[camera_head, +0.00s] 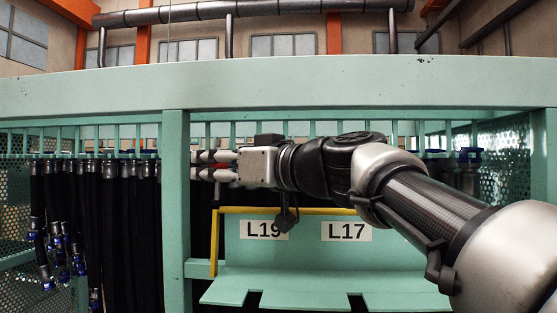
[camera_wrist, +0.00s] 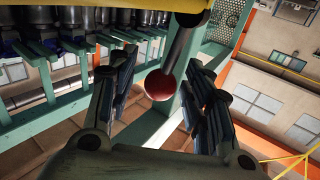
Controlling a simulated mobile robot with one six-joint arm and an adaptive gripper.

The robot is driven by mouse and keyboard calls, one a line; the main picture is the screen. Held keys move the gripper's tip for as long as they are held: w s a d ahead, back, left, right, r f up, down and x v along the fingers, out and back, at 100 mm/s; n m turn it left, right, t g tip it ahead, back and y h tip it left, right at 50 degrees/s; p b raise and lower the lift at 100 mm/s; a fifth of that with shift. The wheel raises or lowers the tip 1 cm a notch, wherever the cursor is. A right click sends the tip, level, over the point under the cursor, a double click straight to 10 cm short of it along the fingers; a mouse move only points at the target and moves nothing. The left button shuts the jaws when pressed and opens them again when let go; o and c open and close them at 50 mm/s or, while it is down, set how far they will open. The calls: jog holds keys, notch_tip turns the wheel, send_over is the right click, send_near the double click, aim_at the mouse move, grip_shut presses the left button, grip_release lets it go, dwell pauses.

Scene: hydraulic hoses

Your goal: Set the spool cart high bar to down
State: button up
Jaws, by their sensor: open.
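A yellow bar (camera_head: 330,211) runs level above the L19 and L17 plates in the head view and bends down at its left end. A yellow piece (camera_wrist: 60,75) also shows at the upper left of the wrist view. I cannot tell for sure which part is the high bar. A dark rod with a red round end (camera_wrist: 160,85) lies between the fingers in the wrist view; contact cannot be told. My gripper (camera_head: 195,165) is open, pointing left beside the green upright and above the yellow bar. It also shows open in the wrist view (camera_wrist: 163,72).
A green frame has a thick top beam (camera_head: 280,85) and an upright (camera_head: 176,210) close to my gripper. Black hoses (camera_head: 110,220) hang at the left, some with blue ends. A green panel with labels L19 (camera_head: 263,230) and L17 (camera_head: 346,232) stands below my arm.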

grip_shut()
dwell(0.7)
